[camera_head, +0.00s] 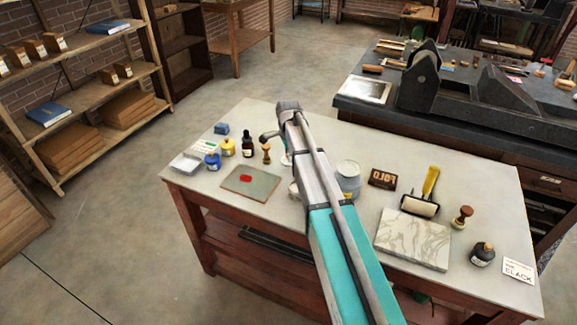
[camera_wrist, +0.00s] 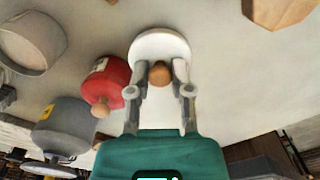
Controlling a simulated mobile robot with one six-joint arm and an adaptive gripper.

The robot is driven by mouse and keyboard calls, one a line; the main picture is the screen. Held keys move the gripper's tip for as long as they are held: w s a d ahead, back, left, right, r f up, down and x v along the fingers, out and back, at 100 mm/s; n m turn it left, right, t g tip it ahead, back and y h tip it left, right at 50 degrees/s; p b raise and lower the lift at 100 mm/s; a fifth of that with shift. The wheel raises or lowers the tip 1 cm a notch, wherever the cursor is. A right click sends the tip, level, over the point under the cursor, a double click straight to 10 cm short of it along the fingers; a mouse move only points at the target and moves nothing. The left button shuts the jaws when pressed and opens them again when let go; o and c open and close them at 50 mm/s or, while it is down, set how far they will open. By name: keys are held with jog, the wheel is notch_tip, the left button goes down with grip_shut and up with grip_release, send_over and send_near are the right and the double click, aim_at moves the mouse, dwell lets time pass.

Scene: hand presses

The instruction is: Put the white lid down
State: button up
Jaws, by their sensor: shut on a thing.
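The white lid (camera_wrist: 160,44) is a round disc with a wooden knob, at the top middle of the wrist view. My gripper (camera_wrist: 161,72) is shut on the knob, one finger on each side. The pale table top shows around the lid; I cannot tell whether the lid touches it. In the head view my arm reaches over the table (camera_head: 235,120), and the arm hides most of the gripper and the lid.
In the wrist view a red container (camera_wrist: 107,80) with a wooden knob stands left of the lid, with grey containers (camera_wrist: 62,122) farther left. In the head view a pale jar (camera_head: 348,178) stands right of my arm, near a marbled slab (camera_head: 412,238) and roller (camera_head: 420,206).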

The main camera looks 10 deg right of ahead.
aim_at(288, 167)
jog(key=shift+f, duration=0.1)
dwell(0.3)
jog(key=shift+w+f+b, duration=0.55)
jog(key=shift+f+b, duration=0.15)
jog(key=shift+b, duration=0.05)
jog(key=shift+s+f+b, duration=0.1)
jog(key=shift+f+b, duration=1.2)
jog(key=shift+f, duration=0.15)
jog(key=o, duration=0.8)
jog(key=shift+o, duration=0.2)
jog(key=shift+r, duration=0.25)
notch_tip(288, 167, up, 12)
jog(key=p, duration=1.2)
